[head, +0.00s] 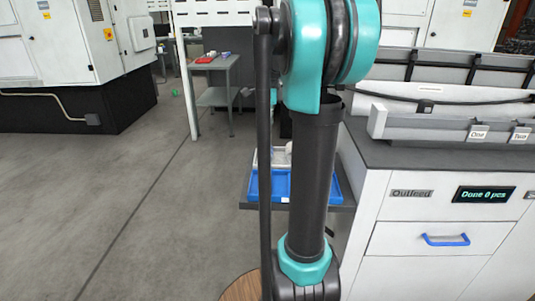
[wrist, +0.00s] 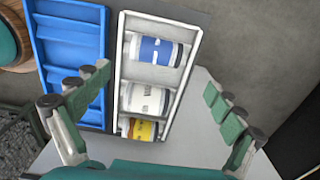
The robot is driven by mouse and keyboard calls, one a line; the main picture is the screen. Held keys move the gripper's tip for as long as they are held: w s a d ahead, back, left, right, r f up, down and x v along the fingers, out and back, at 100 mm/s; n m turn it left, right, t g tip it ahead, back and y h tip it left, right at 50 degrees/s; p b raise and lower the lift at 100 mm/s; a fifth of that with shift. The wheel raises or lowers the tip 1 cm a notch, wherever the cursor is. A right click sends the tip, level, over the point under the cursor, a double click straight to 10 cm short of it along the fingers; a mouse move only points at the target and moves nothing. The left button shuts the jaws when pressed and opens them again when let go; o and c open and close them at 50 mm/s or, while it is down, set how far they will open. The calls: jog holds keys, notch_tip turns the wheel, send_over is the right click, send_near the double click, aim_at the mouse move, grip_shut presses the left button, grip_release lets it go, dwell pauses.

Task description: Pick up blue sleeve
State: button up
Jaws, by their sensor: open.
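The blue sleeve (wrist: 158,51), a white cylinder with a broad blue band, lies on its side in the far part of a white tray (wrist: 121,72) in the wrist view. A white sleeve (wrist: 148,99) and a yellow sleeve (wrist: 143,129) lie nearer in the same tray. My gripper (wrist: 156,82) is open and empty, with its fingers spread wide to the left and right of the tray in the picture. The blue sleeve is ahead of the fingertips, between their lines. In the head view my arm hides much of the trays, and no sleeve can be made out clearly.
A blue tray (wrist: 69,36) with empty slots lies left of the white tray; it also shows in the head view (head: 281,188). A white cabinet (head: 420,238) with a blue handle stands at right. Open floor (head: 110,200) lies at left.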

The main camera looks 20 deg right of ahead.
aim_at(267, 148)
notch_tip(267, 148, down, 3)
jog(key=shift+s+a+f, duration=0.15)
jog(key=shift+a+f, duration=0.05)
jog(key=shift+f, duration=1.15)
jog(key=shift+s+a+f, duration=0.1)
jog(key=shift+a+f, duration=0.1)
jog(key=shift+f, duration=1.1)
jog(key=c, duration=1.5)
jog(key=shift+r, duration=0.1)
